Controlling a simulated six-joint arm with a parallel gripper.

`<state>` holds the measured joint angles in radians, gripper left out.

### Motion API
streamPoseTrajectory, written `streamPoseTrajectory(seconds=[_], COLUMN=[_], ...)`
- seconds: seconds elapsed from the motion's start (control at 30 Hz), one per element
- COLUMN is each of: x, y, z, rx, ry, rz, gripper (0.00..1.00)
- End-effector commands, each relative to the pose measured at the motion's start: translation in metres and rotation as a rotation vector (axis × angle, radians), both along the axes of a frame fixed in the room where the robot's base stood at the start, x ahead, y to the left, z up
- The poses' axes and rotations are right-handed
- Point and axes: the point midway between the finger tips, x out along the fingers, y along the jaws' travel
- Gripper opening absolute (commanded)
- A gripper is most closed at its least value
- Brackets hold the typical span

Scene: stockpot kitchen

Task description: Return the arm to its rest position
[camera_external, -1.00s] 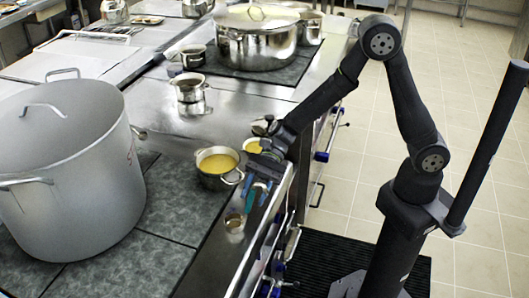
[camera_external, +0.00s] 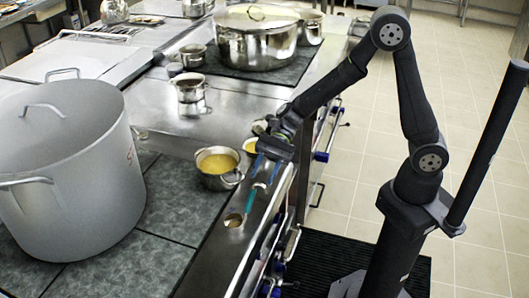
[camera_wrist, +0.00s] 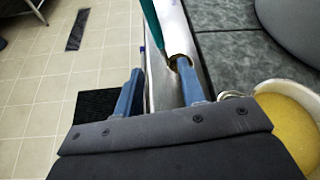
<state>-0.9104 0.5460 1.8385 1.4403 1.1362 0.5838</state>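My gripper (camera_external: 266,174) hangs above the counter's right edge, with its dark body and blue fingers tilted down. In the wrist view the two blue fingers (camera_wrist: 160,88) stand wide apart with nothing gripped between them. A ladle with a teal handle (camera_external: 251,199) is just below and in front of the fingers, at the counter edge. Its teal handle (camera_wrist: 154,30) and small round bowl also show beyond the fingertips in the wrist view. My arm is still stretched out over the counter, bent at the elbow.
A pot of yellow soup (camera_external: 218,166) is left of my gripper, and a smaller yellow-filled vessel (camera_external: 250,146) is partly hidden behind it. A large stockpot (camera_external: 70,170) stands at the left. A lidded pot (camera_external: 257,40) is at the back.

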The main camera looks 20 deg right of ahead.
Motion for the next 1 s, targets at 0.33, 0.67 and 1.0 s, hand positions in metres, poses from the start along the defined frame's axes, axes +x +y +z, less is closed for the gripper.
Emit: streamPoseTrajectory(seconds=[0.33,0.67,1.0], x=[-0.038,-0.066,-0.066], y=[0.045,0.081,0.08], z=[-0.025,-0.038,-0.01], rx=[-0.002,0.003,0.001], ry=[0.0,-0.002,-0.001], rz=[0.005,0.0,0.0], gripper=[0.37,0.37,0.37])
